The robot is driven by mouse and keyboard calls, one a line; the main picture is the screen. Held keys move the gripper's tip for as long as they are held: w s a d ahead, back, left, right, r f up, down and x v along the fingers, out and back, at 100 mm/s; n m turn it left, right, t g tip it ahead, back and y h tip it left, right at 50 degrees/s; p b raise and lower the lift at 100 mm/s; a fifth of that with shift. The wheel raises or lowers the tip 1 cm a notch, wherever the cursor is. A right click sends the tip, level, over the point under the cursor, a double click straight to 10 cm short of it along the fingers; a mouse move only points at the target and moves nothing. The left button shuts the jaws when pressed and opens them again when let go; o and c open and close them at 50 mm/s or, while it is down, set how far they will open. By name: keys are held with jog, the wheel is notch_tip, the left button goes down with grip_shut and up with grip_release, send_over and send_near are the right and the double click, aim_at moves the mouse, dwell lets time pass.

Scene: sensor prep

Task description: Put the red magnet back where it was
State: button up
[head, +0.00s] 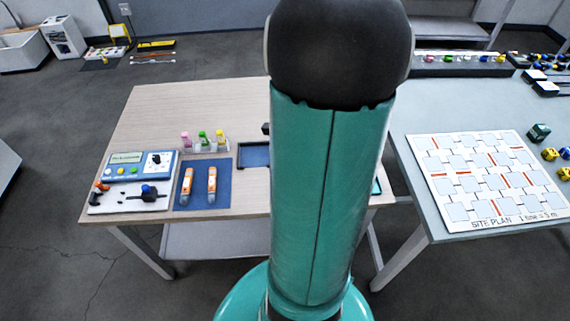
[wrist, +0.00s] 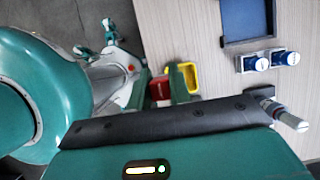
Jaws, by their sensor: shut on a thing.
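In the wrist view my gripper (wrist: 160,88) is shut on the red magnet (wrist: 159,89), a small red block between the two green fingers. The magnet is beyond the table's edge side of the view, close to a yellow piece (wrist: 191,76) just right of the fingers. I cannot tell whether the magnet touches anything below. In the head view my arm covers the middle, and neither the gripper nor the magnet shows.
The wooden table (head: 200,100) holds a blue instrument (head: 137,166), a blue mat (head: 201,192) with two orange-white tubes, and a dark blue tray (head: 255,155), also in the wrist view (wrist: 245,20). A site-plan board (head: 483,178) lies on the right table.

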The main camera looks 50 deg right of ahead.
jog(key=w+d+f, duration=0.1)
jog(key=d+f, duration=0.1)
jog(key=d, duration=0.1)
jog(key=w+d+f, duration=0.2)
jog(key=d+f, duration=0.1)
jog(key=w+d+f, duration=0.2)
jog(key=d+f, duration=0.1)
jog(key=shift+w+d+f, duration=0.1)
jog(key=shift+w+d, duration=0.05)
jog(key=shift+w, duration=0.1)
jog(key=shift+w+d+f, duration=0.1)
jog(key=shift+d+f, duration=0.25)
jog(key=shift+f, duration=1.6)
jog(key=shift+f, duration=0.15)
jog(key=o, duration=0.8)
